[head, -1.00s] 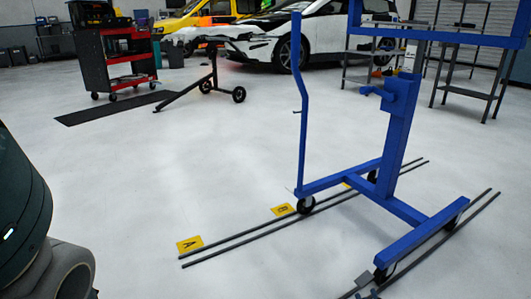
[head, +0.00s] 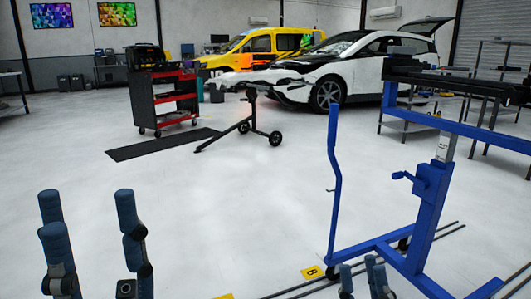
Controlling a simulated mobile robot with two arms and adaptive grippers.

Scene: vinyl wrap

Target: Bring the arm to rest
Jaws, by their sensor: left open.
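My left gripper (head: 90,225) stands at the lower left of the head view, its blue-grey fingers pointing up and spread wide apart. It is open, with nothing between the fingers. My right gripper (head: 359,280) shows at the bottom edge, right of centre. Only its fingertips are in view, in front of the base of the blue wheeled stand (head: 425,205), and I cannot tell how far apart they are. The rest of the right arm is out of view.
The blue stand fills the right side, beside dark floor rails and a yellow "B" marker (head: 311,273). A red and black tool cart (head: 164,100), a black mat (head: 163,145) and a white car (head: 345,70) are farther back.

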